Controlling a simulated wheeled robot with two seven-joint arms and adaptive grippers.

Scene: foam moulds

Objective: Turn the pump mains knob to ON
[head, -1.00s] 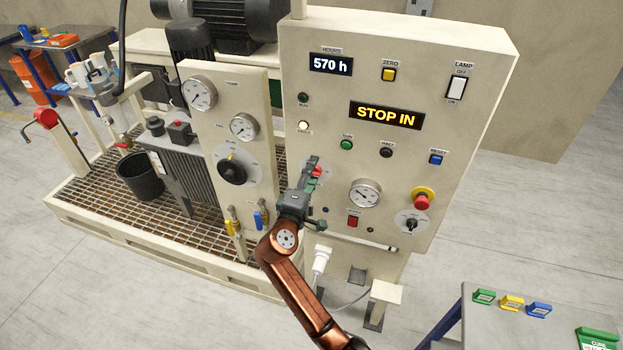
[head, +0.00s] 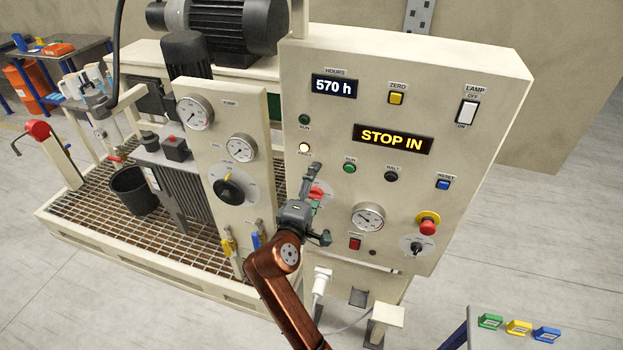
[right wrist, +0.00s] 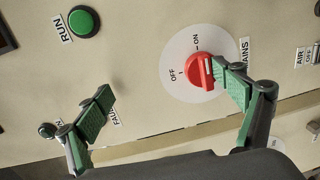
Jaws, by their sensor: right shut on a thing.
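The red mains knob (head: 316,194) is on a pale round dial low on the left of the cream control panel (head: 460,110). In the right wrist view the knob (right wrist: 199,72) sits between OFF and ON marks; I cannot tell its exact pointing. The MAINS label is partly hidden. My left gripper is not in view.
A green RUN button (head: 349,168), a gauge (head: 368,217) and a red-yellow emergency button (head: 428,224) are near the knob. The display (head: 393,138) reads STOP IN. The fault lamp (head: 304,148) glows. A black knob (head: 229,190) is on the left panel.

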